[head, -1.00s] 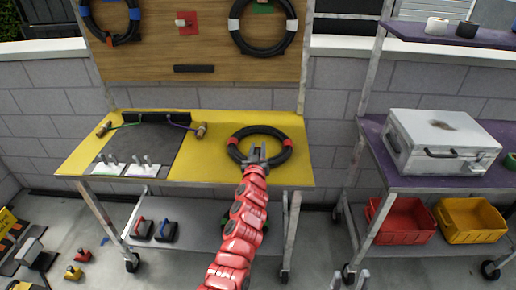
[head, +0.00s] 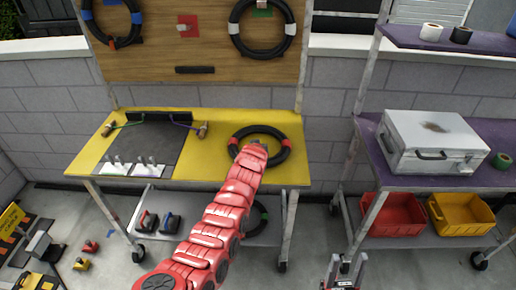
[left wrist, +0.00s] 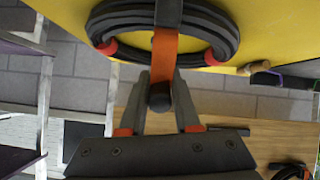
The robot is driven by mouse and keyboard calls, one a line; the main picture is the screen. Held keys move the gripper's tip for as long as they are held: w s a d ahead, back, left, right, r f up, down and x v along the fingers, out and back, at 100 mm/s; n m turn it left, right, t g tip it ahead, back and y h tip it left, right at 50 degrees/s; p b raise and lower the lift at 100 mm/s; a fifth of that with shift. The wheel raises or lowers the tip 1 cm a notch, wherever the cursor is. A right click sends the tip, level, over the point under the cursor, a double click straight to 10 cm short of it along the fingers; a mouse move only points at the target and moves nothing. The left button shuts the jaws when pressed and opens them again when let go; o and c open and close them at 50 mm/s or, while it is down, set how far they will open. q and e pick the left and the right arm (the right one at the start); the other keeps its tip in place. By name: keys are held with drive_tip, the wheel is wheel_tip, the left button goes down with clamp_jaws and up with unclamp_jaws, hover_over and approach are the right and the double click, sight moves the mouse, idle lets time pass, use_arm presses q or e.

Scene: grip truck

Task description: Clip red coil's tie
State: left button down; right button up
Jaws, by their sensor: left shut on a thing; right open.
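The black coil with red bands (head: 233,142) lies flat on the yellow bench top. It also shows in the left wrist view (left wrist: 108,18), with an orange-red tie strap (left wrist: 163,58) running off it to a dark end (left wrist: 159,97). My left gripper (head: 258,146) is at the coil's near side, and the arm covers part of its front. In the left wrist view this gripper (left wrist: 160,82) is shut on the strap; the exact contact is hard to see. My right gripper (head: 345,262) is open and empty, low in front of the bench's right end.
The yellow bench (head: 100,150) also holds a dark mat (head: 150,143) with hammers and white holders. Other coils hang on the wooden board (head: 180,50). To the right, a purple shelf holds a metal case (head: 435,140), above red (head: 393,214) and yellow bins (head: 460,214).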

use_arm(q)
drive_tip(key=shift+f+g, duration=0.15)
drive_tip(key=shift+g, duration=0.15)
drive_tip(key=shift+w, duration=0.1)
drive_tip(key=c, duration=0.7)
unclamp_jaws()
drive_tip(key=shift+r, duration=0.2)
drive_tip(key=shift+s+r, duration=0.3)
drive_tip(key=shift+s, duration=0.2)
drive_tip(key=b+v, duration=0.4)
drive_tip(key=v, duration=1.2)
drive_tip(key=shift+s+a+f, duration=0.1)
drive_tip(key=shift+s, duration=0.05)
